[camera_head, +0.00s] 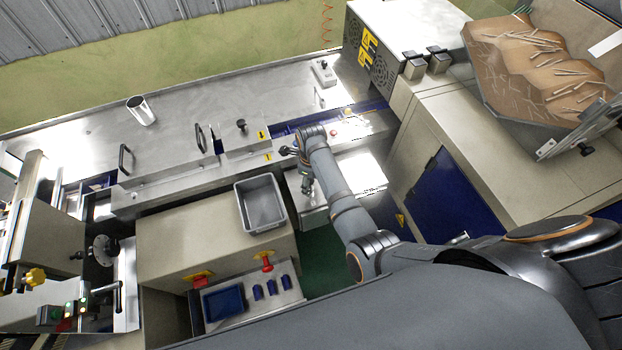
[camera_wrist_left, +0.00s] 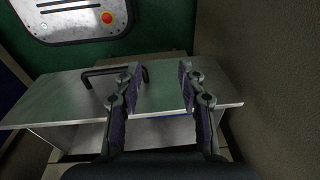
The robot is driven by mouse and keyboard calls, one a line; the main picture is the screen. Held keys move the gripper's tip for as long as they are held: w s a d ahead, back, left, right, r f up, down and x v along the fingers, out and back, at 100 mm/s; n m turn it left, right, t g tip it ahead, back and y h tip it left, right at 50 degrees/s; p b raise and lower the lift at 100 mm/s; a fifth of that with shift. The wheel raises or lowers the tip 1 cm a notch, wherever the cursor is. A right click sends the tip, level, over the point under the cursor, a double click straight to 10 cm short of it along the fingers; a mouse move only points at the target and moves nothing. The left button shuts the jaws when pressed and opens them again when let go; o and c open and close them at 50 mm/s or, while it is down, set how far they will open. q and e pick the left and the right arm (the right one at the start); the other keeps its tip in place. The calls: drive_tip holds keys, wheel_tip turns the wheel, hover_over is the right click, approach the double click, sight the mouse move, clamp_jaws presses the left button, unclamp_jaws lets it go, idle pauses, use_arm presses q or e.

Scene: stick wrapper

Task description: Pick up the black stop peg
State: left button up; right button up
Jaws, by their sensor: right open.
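A black peg with a round knob (camera_head: 241,126) stands upright on the metal block at the middle of the machine top. It looks like the stop peg, but it is small in the head view. My right gripper (camera_head: 306,186) hangs below the wrist of the arm, to the right of and nearer than the peg, clear of it. Its jaws are open, with nothing seen between them. My left gripper (camera_wrist_left: 158,76) is open and empty in the left wrist view, in front of a metal ledge with a black handle (camera_wrist_left: 114,72).
A grey bin (camera_head: 262,204) sits on the beige cabinet. Black handles (camera_head: 125,160) and a metal cup (camera_head: 141,110) stand on the machine top. A hopper of sticks (camera_head: 540,70) is at the upper right. A red button (camera_wrist_left: 107,17) shows in the wrist view.

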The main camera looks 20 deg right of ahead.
drive_tip(key=shift+s+a+r, duration=0.15)
drive_tip(key=shift+s+a, duration=0.05)
drive_tip(key=shift+a, duration=0.1)
drive_tip(key=shift+c, duration=0.4)
drive_tip(key=shift+s+a+r, duration=0.25)
drive_tip(key=shift+s+a, duration=0.1)
drive_tip(key=c, duration=0.5)
drive_tip(key=shift+d, duration=0.1)
drive_tip(key=shift+c, duration=1.1)
drive_tip(key=shift+w+d+f, duration=0.1)
drive_tip(key=shift+d+f, duration=0.05)
drive_tip(key=shift+c, duration=1.2)
drive_tip(key=shift+d, duration=0.1)
clamp_jaws()
use_arm(q)
drive_tip(key=shift+s+a, duration=0.45)
drive_tip(key=shift+a, duration=0.05)
